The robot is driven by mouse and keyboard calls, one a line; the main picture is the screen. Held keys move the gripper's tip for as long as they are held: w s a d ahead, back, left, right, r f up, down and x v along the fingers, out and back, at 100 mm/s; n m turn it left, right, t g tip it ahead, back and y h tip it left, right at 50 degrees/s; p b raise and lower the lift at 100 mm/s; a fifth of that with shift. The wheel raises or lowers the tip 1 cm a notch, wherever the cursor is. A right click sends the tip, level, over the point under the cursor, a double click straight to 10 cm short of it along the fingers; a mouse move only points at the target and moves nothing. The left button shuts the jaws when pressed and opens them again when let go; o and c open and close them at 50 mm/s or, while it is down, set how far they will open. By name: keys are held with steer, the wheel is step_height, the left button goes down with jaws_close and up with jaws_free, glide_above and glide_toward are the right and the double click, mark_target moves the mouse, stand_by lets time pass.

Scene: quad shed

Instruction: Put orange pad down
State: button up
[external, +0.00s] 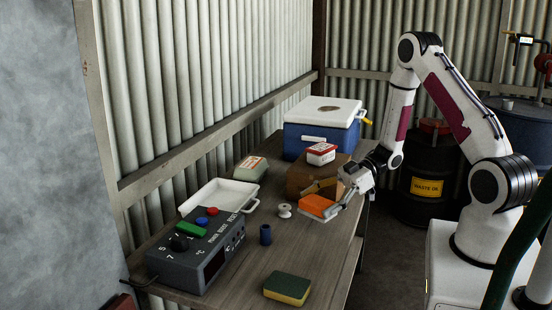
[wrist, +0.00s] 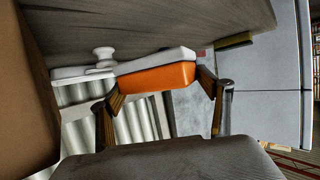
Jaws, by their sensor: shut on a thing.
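The orange pad (external: 316,204) has an orange layer and a white layer. My gripper (external: 326,200) is shut on it, over the right side of the wooden table (external: 262,262), in front of a brown box. In the wrist view the pad (wrist: 157,77) sits between the two fingertips of my gripper (wrist: 160,92), its orange side toward the camera and its white layer on the far side. I cannot tell whether the pad touches the table.
A brown box (external: 305,176) bearing a red-and-white carton (external: 321,154) stands just behind the pad. A white spool (external: 285,211) is to its left and a blue cup (external: 265,234) farther front-left. A green-yellow sponge (external: 287,289) lies in front. Bare tabletop lies between them.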

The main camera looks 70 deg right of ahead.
mark_target(326, 206)
steer(key=shift+f, duration=2.1)
steer(key=o, duration=0.9)
steer(key=shift+f, duration=0.1)
steer(key=shift+c, duration=0.2)
steer(key=shift+v, duration=1.05)
steer(key=shift+s+d+r, duration=0.25)
steer(key=shift+d+r, duration=0.1)
steer(key=shift+r, duration=3.45)
